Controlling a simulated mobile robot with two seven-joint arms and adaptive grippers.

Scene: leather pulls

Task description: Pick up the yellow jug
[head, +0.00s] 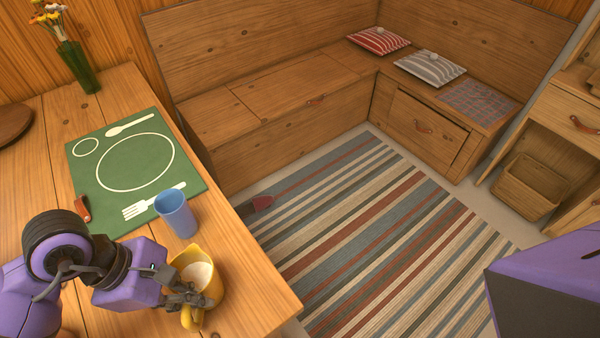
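The yellow jug (211,258) stands near the front right edge of the wooden table in the head view, with something pale inside it. Its handle side points toward the bottom of the picture. My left gripper (188,294) is at the jug, its dark fingers overlapping the jug's near left side and rim. The fingers hide part of the jug, and I cannot tell whether they are closed on it. It is unclear whether the jug touches the table. My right gripper is not in view.
A blue cup (176,214) stands just behind the jug. A green placemat (100,170) with printed cutlery, a small brown-red object (82,208) and a vase of flowers (78,66) are on the table (240,300). Right of the table is a striped rug (370,235) and corner bench (270,120).

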